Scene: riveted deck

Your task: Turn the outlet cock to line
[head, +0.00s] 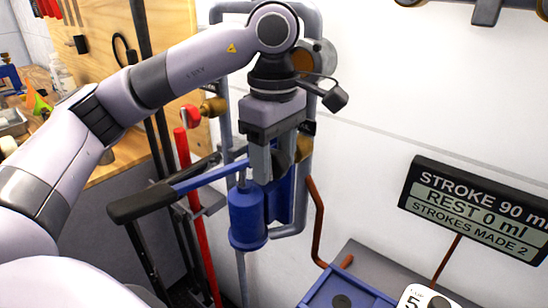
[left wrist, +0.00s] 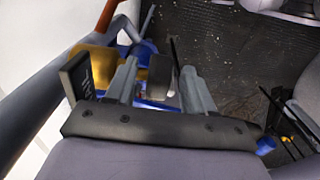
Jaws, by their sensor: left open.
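My left gripper (head: 268,172) is open and points down over the blue pump (head: 247,220), in front of the grey pipe frame. A brass fitting (head: 304,148) shows just behind and right of its fingers; it seems to be the outlet cock, mostly hidden. In the left wrist view the brass body (left wrist: 97,66) lies beside the left finger, with a small dark tag near it. A grey piece (left wrist: 162,82) shows between the open fingers (left wrist: 157,72); I cannot tell whether they touch it. The cock's line mark and handle angle cannot be made out. My right gripper is out of view.
The pump's blue lever with a black grip (head: 142,203) reaches left under my arm. Another brass valve with a red handle (head: 190,113) is left of the gripper. A copper pipe (head: 317,220) and a sign (head: 472,205) reading "STROKES MADE 2" stand right.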

